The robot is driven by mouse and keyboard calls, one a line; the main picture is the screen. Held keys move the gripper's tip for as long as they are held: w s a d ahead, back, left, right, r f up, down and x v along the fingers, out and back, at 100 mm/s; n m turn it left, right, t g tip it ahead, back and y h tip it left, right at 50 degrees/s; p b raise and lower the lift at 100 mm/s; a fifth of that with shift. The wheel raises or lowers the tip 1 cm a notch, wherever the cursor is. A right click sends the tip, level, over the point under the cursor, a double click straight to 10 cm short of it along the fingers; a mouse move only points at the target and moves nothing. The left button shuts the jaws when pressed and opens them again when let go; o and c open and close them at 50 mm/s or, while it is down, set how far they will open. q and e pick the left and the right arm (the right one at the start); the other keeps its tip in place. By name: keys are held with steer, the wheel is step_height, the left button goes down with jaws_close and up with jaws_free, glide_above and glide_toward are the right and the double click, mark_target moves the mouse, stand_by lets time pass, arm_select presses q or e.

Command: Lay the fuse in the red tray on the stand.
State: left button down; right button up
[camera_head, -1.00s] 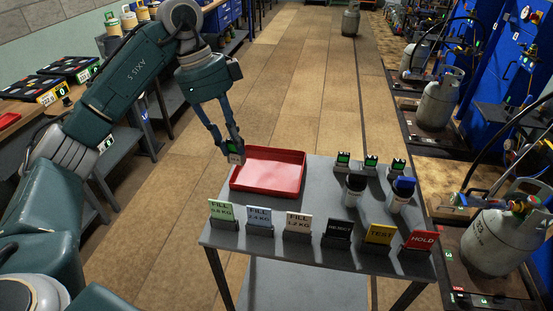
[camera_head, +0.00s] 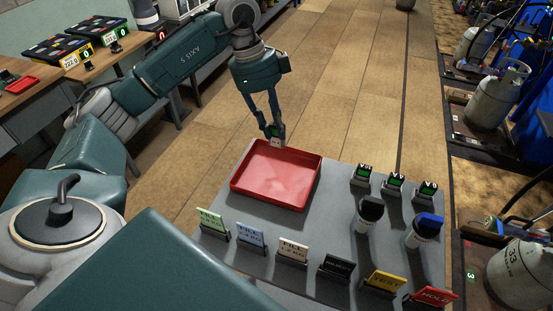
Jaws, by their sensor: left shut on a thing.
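The red tray (camera_head: 262,193) lies empty on the grey stand (camera_head: 333,222), at its back left. My left gripper (camera_head: 273,134) is at the tray's back rim, its fingers pointing down. It is shut on the fuse (camera_head: 275,141), a small dark piece with a green face and a pale lower end. The fuse appears just above or behind the rim; I cannot tell its exact height. My right gripper is not in view.
Several small label signs (camera_head: 293,250) line the stand's front edge. A black-capped bottle (camera_head: 369,214) and a blue-capped bottle (camera_head: 425,231) stand on the right, with small green-lit devices (camera_head: 395,183) behind them. Gas cylinders (camera_head: 502,95) stand at far right.

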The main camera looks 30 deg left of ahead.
mark_target(273, 145)
arm_select(q)
steer(key=f, duration=0.5)
steer(key=f+p, duration=0.1)
steer(key=f, duration=0.1)
steer(key=shift+w+f, duration=0.25)
steer(key=shift+f, duration=0.15)
steer(key=shift+s+f, duration=0.1)
steer(key=shift+f, duration=0.5)
step_height(273, 145, down, 4)
steer(key=shift+r+p, duration=0.1)
steer(key=shift+p, duration=0.3)
steer(key=c, duration=1.5)
jaws_free()
steer(key=shift+c, duration=0.2)
